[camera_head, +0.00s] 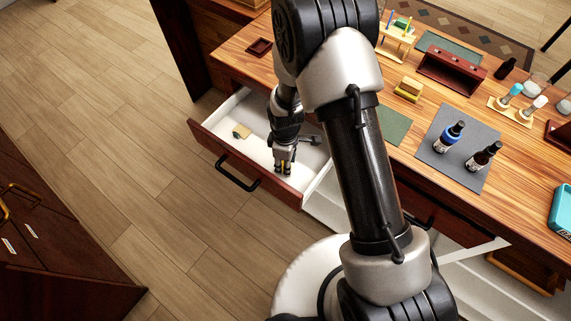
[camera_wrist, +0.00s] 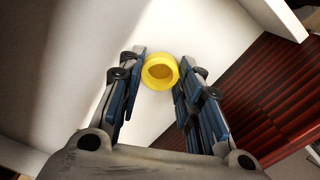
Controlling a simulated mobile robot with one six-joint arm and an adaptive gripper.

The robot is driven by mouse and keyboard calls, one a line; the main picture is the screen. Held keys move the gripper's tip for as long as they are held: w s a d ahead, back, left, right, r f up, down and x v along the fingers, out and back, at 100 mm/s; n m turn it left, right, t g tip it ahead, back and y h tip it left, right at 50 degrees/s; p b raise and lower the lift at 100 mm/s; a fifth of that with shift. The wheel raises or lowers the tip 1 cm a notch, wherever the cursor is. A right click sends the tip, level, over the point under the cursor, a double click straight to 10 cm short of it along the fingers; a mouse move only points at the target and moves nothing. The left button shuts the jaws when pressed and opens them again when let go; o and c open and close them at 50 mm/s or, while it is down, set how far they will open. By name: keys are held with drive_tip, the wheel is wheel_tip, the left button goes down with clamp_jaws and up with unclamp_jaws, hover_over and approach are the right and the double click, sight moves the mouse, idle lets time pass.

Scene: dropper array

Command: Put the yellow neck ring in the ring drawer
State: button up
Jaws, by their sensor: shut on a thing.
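The yellow neck ring (camera_wrist: 160,85) shows in the wrist view between the fingertips of my gripper (camera_wrist: 155,78), which is shut on it. In the head view my gripper (camera_head: 283,168) points down inside an open white-lined drawer with a dark red wooden front (camera_head: 228,155). The ring is over the drawer's white floor, close to the front. I cannot tell whether it touches the floor. The drawer's white interior also shows in the wrist view (camera_wrist: 215,30). The ring itself is hardly visible in the head view.
A small tan and teal piece (camera_head: 241,131) lies in the drawer, left of my gripper. The bench above holds a grey mat (camera_head: 455,165) with two dropper bottles, a dark red rack (camera_head: 452,68) and yellow blocks (camera_head: 409,89).

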drive_tip(key=shift+f, duration=0.5)
drive_tip(key=shift+f, duration=0.15)
drive_tip(key=o, duration=1.1)
drive_tip(key=shift+o, duration=0.2)
